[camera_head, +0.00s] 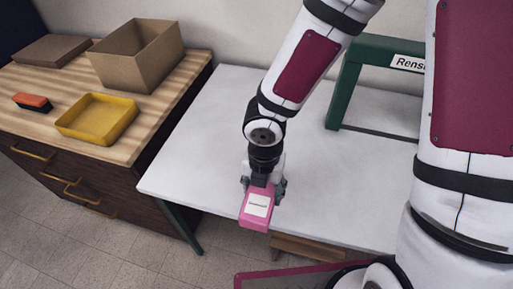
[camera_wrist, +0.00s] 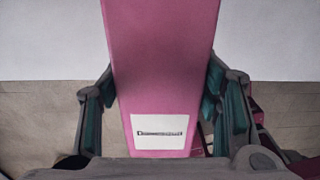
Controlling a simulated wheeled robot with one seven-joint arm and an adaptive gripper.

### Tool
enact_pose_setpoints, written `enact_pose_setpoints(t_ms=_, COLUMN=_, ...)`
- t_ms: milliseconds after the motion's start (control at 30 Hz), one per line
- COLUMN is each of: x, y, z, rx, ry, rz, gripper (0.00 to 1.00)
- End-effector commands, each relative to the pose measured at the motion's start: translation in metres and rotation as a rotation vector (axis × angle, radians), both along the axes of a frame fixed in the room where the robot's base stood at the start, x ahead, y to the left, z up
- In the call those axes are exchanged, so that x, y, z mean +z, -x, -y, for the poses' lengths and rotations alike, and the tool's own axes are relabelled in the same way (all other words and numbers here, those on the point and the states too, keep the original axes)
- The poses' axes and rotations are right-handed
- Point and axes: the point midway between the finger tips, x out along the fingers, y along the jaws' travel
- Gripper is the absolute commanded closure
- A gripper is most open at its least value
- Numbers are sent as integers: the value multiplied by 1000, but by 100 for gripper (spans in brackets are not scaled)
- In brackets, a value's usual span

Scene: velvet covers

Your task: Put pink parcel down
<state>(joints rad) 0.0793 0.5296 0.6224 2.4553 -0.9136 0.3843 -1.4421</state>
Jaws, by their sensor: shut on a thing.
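The pink parcel (camera_head: 256,216) is a small box with a white label. My gripper (camera_head: 262,189) is shut on it and holds it at the front edge of the white table (camera_head: 208,127). In the head view the parcel's lower end reaches past that edge. In the wrist view the pink parcel (camera_wrist: 160,70) fills the middle, between the two green-padded fingers of my gripper (camera_wrist: 160,105). Its white label faces the wrist camera. I cannot tell whether the parcel touches the table.
A green frame (camera_head: 345,90) with a sign stands at the table's back right. At left, a wooden-topped cabinet (camera_head: 150,115) carries an open cardboard box (camera_head: 138,70), a yellow tray (camera_head: 75,135), a brush (camera_head: 32,103) and a flat brown box (camera_head: 50,50). The white table's left part is clear.

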Motion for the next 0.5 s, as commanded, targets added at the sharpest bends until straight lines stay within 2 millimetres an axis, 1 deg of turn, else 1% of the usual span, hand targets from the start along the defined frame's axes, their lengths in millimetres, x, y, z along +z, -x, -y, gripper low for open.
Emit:
enact_pose_setpoints(t_ms=300, x=-7, y=-70, z=-28, rx=-4, ry=-4, rz=-1, gripper=83)
enact_pose_setpoints(t_ms=500, x=-12, y=-113, z=-45, rx=-2, ry=-3, rz=0, gripper=83)
